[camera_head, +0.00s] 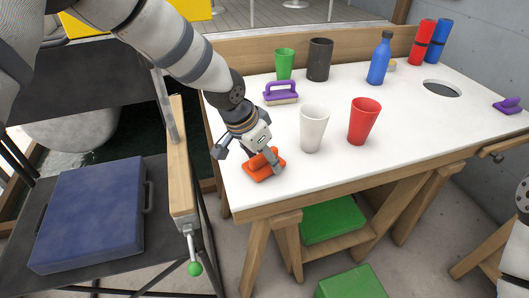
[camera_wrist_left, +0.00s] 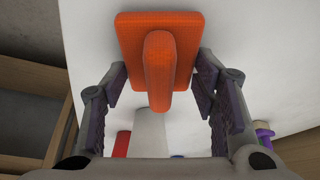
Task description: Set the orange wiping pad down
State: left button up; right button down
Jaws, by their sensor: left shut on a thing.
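The orange wiping pad (camera_head: 264,170) is at the near left corner of the white worktop (camera_head: 330,173), flat with its handle up. I cannot tell whether it touches the worktop or hangs just above it. My left gripper (camera_head: 262,157) reaches down from above and is shut on the pad. In the left wrist view the orange pad (camera_wrist_left: 159,52) sits between the two fingers, its ridge-like handle pointing toward the camera. My right gripper is out of view.
A white cup (camera_head: 313,130) stands close right of the pad, with a red cup (camera_head: 363,122) beyond. A purple-handled brush (camera_head: 281,94), green cup (camera_head: 284,64), dark cup (camera_head: 319,60) and blue bottle (camera_head: 380,60) stand behind. The round hole (camera_head: 441,89) is at right.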

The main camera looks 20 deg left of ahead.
pick_arm(q)
jog(key=shift+f, duration=0.2)
dwell(0.4)
jog(key=o, duration=1.2)
jog(key=v, duration=1.2)
jog(key=shift+s, duration=0.1)
jog(key=shift+c, duration=0.2)
grip_shut()
